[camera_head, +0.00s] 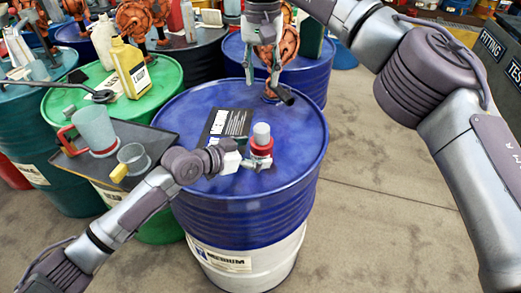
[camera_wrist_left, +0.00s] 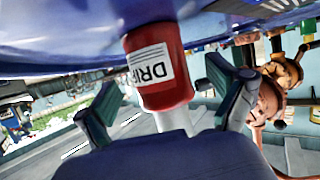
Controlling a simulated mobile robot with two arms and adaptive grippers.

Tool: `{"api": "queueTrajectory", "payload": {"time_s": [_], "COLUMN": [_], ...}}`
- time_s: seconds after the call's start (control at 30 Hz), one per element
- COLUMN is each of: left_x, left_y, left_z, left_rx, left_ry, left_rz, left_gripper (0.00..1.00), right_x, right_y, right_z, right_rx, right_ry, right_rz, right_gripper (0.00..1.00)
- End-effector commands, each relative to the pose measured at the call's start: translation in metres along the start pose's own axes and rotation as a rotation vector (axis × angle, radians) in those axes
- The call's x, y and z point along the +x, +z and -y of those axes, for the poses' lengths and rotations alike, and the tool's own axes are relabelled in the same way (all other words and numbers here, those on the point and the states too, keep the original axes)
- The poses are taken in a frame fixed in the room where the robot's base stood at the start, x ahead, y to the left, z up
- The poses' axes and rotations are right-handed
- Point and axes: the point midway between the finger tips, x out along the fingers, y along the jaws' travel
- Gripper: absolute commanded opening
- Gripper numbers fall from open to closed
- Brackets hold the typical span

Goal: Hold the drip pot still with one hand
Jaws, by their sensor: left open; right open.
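The drip pot (camera_head: 261,149) is a small red vessel with a pale grey top, upright on the blue drum (camera_head: 200,120). My left gripper (camera_head: 258,164) is low over the drum lid, with its fingers reaching to the pot. In the left wrist view the red pot (camera_wrist_left: 163,88), with a white label reading "DRIP", sits between the two open fingers (camera_wrist_left: 162,90). My right gripper (camera_head: 262,78) points down, open and empty, beyond the pot and above the drum's far side.
A black-and-white sheet (camera_head: 228,124) lies on the drum behind my left gripper. A dark tray (camera_head: 75,160) at left holds a clear jug with a red handle (camera_head: 93,130) and a clear cup (camera_head: 134,158). A yellow bottle (camera_head: 129,68) stands on the green drum (camera_head: 165,85). The blue lid's right side is clear.

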Motion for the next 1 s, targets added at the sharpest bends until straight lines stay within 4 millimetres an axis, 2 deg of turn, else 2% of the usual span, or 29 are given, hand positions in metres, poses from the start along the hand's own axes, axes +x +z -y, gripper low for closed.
{"api": "queueTrajectory", "payload": {"time_s": [0.2,0.57,1.0], "left_x": [0.021,0.025,0.025], "left_y": [0.0,0.0,0.001], "left_z": [0.0,0.0,0.0], "left_rx": [0.0,0.0,0.0], "left_ry": [0.0,-0.001,-0.001], "left_rz": [0.0,0.001,0.001], "left_gripper": [0.95,0.93,0.2], "right_x": [0.0,0.0,0.0], "right_y": [0.0,0.0,0.0], "right_z": [0.0,0.0,0.0], "right_rx": [0.0,0.0,0.0], "right_ry": [0.0,0.0,0.0], "right_rz": [0.0,0.0,0.0], "right_gripper": [0.42,0.42,0.42]}}
